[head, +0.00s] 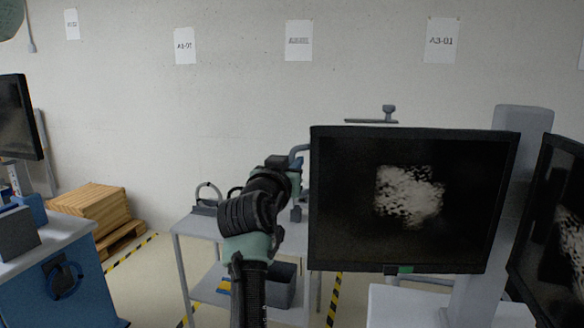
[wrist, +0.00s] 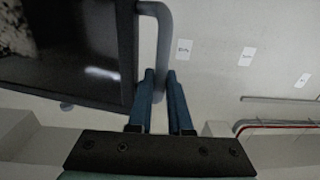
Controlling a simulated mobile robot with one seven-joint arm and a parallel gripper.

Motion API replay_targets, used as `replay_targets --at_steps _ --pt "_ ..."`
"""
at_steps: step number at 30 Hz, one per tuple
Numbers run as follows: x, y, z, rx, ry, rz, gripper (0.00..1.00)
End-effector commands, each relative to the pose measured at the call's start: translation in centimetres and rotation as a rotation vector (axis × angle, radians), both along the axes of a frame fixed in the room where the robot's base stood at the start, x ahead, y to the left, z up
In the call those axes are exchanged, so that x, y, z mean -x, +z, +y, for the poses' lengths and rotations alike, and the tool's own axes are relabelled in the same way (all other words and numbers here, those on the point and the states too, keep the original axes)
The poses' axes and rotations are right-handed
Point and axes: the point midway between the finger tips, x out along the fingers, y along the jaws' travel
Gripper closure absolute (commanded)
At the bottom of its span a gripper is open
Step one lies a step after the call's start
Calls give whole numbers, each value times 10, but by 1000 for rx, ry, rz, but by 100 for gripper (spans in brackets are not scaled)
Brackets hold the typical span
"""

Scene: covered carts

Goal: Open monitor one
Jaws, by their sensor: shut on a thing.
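A black flat monitor (head: 345,235) stands at centre right in the head view, with a pale grainy patch on its dark screen. It also shows at upper left in the wrist view (wrist: 75,60). A grey-blue curved handle (wrist: 164,30) sticks out from the monitor's side edge; part of it shows at the monitor's left edge in the head view (head: 298,149). My gripper (wrist: 160,77) has its two blue fingers on either side of the handle and is shut on it. In the head view my fingertips are hard to make out beside the monitor.
A second monitor (head: 553,225) stands close at the right, and a third (head: 15,115) at the far left. A grey cart (head: 188,235) stands behind my arm. A blue cabinet (head: 35,285) and wooden pallets (head: 95,210) are at left.

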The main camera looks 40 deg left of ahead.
Motion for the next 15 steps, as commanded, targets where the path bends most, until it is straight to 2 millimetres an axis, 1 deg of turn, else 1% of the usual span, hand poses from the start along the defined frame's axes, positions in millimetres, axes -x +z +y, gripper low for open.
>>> replay_targets --at_steps 11,12,14,15 --pt "0 0 1 0 2 1 100" --pt "0 0 1 0 2 1 79" --pt "0 0 1 0 1 1 70" --pt "0 0 1 0 1 1 70"
